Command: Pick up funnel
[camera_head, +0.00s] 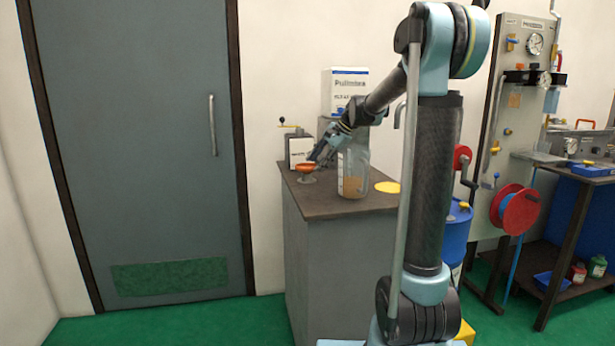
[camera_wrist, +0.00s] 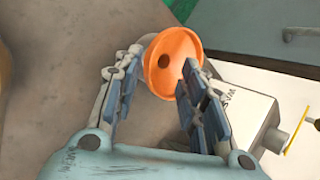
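The orange funnel (camera_wrist: 165,52) shows in the wrist view, just beyond my fingertips, with its wide mouth and dark centre hole facing the camera. In the head view the funnel (camera_head: 305,168) sits on a small grey stand near the left end of the brown counter top. My gripper (camera_wrist: 152,62) has its two fingers spread apart, with a clear gap between them. The right finger overlaps the funnel's lower right edge in the wrist view; I cannot tell whether it touches. In the head view my gripper (camera_head: 318,155) is just above and right of the funnel, at its rim.
A white box with a yellow-handled valve (camera_head: 299,148) stands behind the funnel; its yellow handle (camera_wrist: 297,130) shows at right in the wrist view. A clear container (camera_head: 353,175) stands close right of my gripper. A yellow disc (camera_head: 387,187) lies farther right. The counter's front left (camera_head: 318,203) is clear.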

